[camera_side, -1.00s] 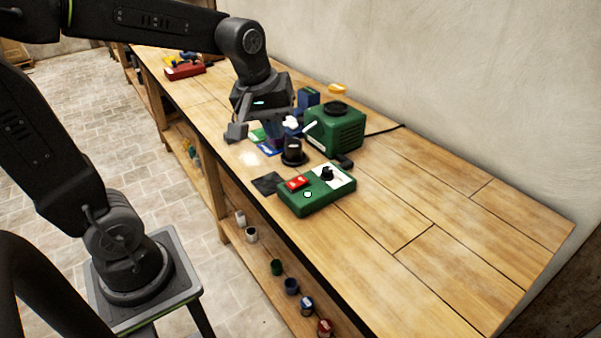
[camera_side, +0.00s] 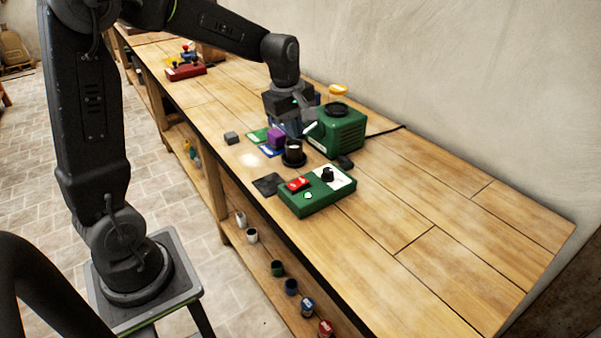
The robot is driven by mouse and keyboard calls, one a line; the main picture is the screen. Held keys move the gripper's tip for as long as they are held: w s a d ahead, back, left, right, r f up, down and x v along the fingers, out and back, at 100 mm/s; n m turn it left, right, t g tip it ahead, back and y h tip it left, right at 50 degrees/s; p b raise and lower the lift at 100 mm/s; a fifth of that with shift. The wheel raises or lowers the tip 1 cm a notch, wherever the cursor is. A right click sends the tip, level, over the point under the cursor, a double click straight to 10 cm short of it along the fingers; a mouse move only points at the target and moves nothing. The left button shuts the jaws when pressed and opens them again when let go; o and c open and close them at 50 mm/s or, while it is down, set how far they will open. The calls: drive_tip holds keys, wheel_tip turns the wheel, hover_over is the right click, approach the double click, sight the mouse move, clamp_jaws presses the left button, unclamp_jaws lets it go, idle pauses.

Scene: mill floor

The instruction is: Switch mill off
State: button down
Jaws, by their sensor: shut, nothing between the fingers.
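The green mill (camera_side: 343,132) with a black round top stands near the wall. The green control box (camera_side: 318,203) lies in front of it, with a red rocker switch (camera_side: 298,184), a black knob (camera_side: 327,174) on a white plate and a small pale round button (camera_side: 308,196). I cannot tell which way the switch is tipped. A black cup (camera_side: 293,150) with a pale inside stands between mill and box. My gripper (camera_side: 306,114) is shut and empty, just left of the mill's top and away from the control box. Its fingertips are hard to make out.
A purple cube (camera_side: 276,136) stands near a blue card (camera_side: 270,152) and a green card (camera_side: 256,136). A grey cube (camera_side: 231,138) is to their left. A black mat (camera_side: 268,184) lies beside the box. The bench is clear at right.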

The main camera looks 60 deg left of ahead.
sight(297, 183)
drive_tip(key=f, duration=0.4)
drive_tip(key=w+f, duration=0.1)
drive_tip(key=f, duration=0.8)
drive_tip(key=shift+w+f, duration=0.3)
drive_tip(key=shift+w, duration=0.1)
drive_tip(key=shift+w+f+g, duration=0.1)
drive_tip(key=shift+f+g, duration=0.15)
drive_tip(key=shift+g, duration=0.05)
drive_tip(key=shift+s, duration=0.2)
drive_tip(key=shift+s+r, duration=0.25)
drive_tip(key=shift+s, duration=0.4)
wheel_tip(297, 183, up, 14)
drive_tip(key=w, duration=0.2)
